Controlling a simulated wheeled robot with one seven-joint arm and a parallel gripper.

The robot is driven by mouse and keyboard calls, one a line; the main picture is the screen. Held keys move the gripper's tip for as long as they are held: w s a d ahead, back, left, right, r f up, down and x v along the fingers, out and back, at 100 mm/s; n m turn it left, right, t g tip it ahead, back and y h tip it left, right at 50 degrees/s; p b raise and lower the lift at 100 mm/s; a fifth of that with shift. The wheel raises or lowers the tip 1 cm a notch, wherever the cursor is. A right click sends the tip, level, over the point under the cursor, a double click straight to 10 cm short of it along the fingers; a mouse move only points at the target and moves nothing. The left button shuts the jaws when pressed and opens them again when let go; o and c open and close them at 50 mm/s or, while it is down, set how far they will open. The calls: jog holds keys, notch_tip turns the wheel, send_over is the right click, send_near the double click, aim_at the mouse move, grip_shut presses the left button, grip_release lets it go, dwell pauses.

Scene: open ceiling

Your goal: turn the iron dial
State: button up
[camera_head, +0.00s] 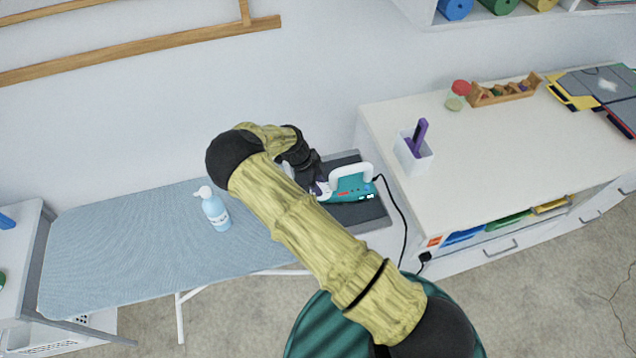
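A teal and white iron (351,186) rests on the dark pad (368,213) at the right end of the blue ironing board (130,247). Its white handle shows above the teal body, and a black cord runs from its right side. My gripper (321,190) is at the left side of the iron, close to its body. The fingers are small and partly hidden by my arm, so I cannot tell whether they touch the iron or are open. The dial cannot be made out.
A spray bottle (214,209) stands on the board to the left. A white cabinet (460,190) at the right bears a white cup (412,152) with a purple item, a jar (457,96) and a wooden rack (503,92). The cord hangs between board and cabinet.

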jog(key=shift+c, duration=0.8)
jog(key=shift+n, duration=0.4)
jog(key=shift+s+n+t+b, duration=0.15)
jog(key=shift+n+t+b, duration=0.55)
jog(key=shift+n+b, duration=0.4)
jog(key=n, duration=0.1)
jog(key=n+t+b, duration=0.1)
jog(key=n, duration=0.1)
jog(key=shift+s+d+n+y, duration=0.1)
jog(key=shift+s+n+y, duration=0.05)
jog(key=shift+n+y, duration=0.15)
jog(key=n+b, duration=0.1)
jog(key=n, duration=0.1)
jog(key=n+t+y+b, duration=0.1)
jog(key=n, duration=0.1)
jog(key=shift+s+d+n+t, duration=0.1)
jog(key=shift+d+n+t, duration=0.05)
jog(key=shift+n+t, duration=0.15)
jog(key=shift+n+t+y+b, duration=0.4)
jog(key=shift+n+b, duration=0.5)
jog(key=shift+n, duration=0.5)
jog(key=o, duration=1)
jog(key=shift+s, duration=0.1)
